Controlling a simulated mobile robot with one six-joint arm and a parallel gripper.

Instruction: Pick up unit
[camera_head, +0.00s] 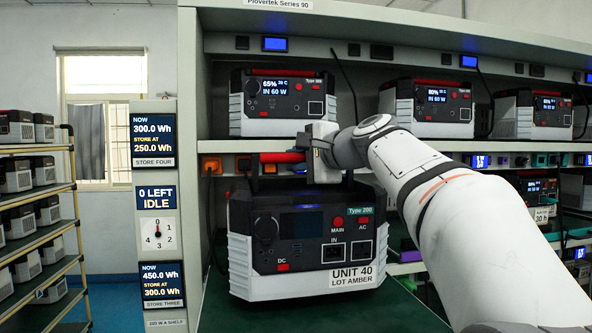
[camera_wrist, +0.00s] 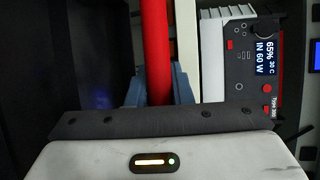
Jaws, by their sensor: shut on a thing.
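Unit 40 (camera_head: 308,243) is a white and black power box labelled "UNIT 40 LOT AMBER" and "Type 200". It is upright in the lower bay of the rack in the head view, and its screen is dark. Its red handle (camera_head: 282,157) runs along the top and shows as a red bar in the wrist view (camera_wrist: 156,45). My gripper (camera_wrist: 158,85) is shut on this handle, with blue-grey fingers on both sides of it. In the head view the gripper (camera_head: 322,155) is at the handle's middle. Whether the unit's base touches the shelf is hard to tell.
Another unit (camera_head: 283,103) reading 65% stands on the shelf above, with more units to its right. A sign column (camera_head: 158,215) is close on the left. A shelf cart (camera_head: 40,225) with several units stands at far left. Green surface (camera_head: 405,310) shows right of unit 40.

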